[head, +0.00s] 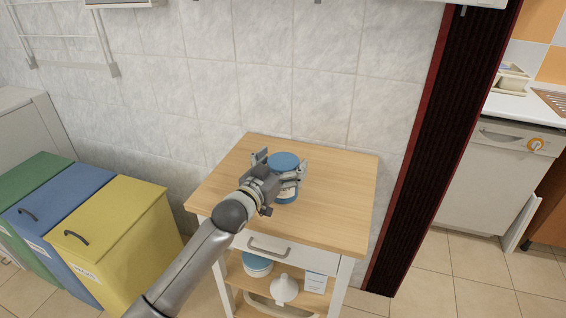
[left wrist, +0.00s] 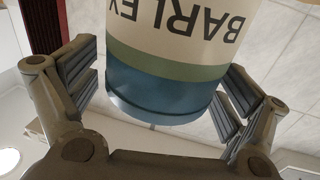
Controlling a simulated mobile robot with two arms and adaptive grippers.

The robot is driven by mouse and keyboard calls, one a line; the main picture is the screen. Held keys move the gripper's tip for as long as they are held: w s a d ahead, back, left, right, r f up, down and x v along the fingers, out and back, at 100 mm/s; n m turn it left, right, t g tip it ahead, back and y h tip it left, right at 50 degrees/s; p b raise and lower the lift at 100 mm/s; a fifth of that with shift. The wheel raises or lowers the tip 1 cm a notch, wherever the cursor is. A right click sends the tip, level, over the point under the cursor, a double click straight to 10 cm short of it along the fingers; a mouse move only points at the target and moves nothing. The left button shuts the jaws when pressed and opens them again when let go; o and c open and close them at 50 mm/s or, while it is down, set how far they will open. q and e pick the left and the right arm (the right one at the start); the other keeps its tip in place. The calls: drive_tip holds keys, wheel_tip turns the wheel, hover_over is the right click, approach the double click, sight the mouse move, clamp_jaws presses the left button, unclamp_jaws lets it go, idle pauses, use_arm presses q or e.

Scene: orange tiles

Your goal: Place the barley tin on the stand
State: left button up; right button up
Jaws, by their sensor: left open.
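The barley tin (head: 284,161) has a blue lid and a pale label. It appears to stand upright on the wooden top of the stand (head: 342,190), near the middle. In the left wrist view the tin (left wrist: 175,45) shows upside down, with "BARLEY" on its cream side and a green and blue band. My left gripper (head: 281,165) is open, with one finger on each side of the tin. In the left wrist view its pads (left wrist: 163,85) flank the tin with small gaps. My right gripper is out of view.
The stand has a drawer and a lower shelf with another blue-lidded tin (head: 257,264), a white funnel-shaped object (head: 284,289) and a small box (head: 315,283). Yellow (head: 120,235), blue and green bins stand left. A tiled wall is behind; a dark red-edged post (head: 435,150) is right.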

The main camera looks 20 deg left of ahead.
use_arm(q)
drive_tip(key=shift+r, duration=0.2)
drive_tip(key=v, duration=1.2)
drive_tip(key=shift+b, duration=0.35)
drive_tip(key=shift+c, duration=0.3)
idle(0.5)
